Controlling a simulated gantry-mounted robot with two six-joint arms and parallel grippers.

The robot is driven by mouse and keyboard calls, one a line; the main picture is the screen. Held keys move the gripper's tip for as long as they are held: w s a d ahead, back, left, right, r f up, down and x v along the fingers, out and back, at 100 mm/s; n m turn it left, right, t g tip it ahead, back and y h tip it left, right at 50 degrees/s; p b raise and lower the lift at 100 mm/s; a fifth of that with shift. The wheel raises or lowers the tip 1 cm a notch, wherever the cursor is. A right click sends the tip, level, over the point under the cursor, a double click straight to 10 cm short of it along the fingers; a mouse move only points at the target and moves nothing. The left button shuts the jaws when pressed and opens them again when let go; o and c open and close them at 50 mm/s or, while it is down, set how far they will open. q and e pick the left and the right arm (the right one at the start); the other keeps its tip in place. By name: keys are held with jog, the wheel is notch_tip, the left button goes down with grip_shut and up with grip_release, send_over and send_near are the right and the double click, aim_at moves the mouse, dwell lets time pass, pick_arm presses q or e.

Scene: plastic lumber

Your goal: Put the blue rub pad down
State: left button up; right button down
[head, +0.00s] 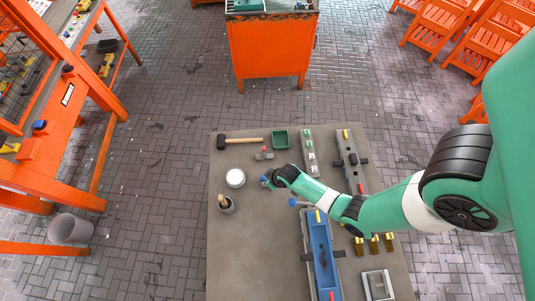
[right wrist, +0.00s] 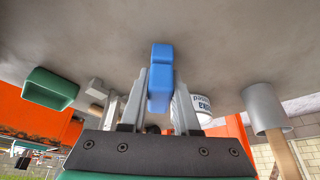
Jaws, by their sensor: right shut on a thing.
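The blue rub pad (right wrist: 161,78) is between the two fingers of my right gripper (right wrist: 160,98) in the right wrist view, and the gripper is shut on it. In the head view my right gripper (head: 271,180) is over the grey table (head: 255,250), just right of a white tin (head: 236,178). Only a small blue part of the pad (head: 264,179) shows there. I cannot tell whether the pad touches the table top. My left gripper is not in view.
A long blue mould (head: 322,255) lies to the right. The table's front left is clear.

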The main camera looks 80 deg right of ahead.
jog(key=shift+w+f, duration=0.1)
jog(key=shift+f, duration=0.1)
jog(key=shift+f, duration=0.15)
jog(key=c, duration=0.6)
grip_release()
jog(key=shift+c, duration=0.2)
jog(key=shift+r+p, duration=0.3)
jog(key=shift+r, duration=0.1)
jog(key=p+v, duration=0.9)
jog(key=v, duration=0.2)
jog(key=shift+r, duration=0.25)
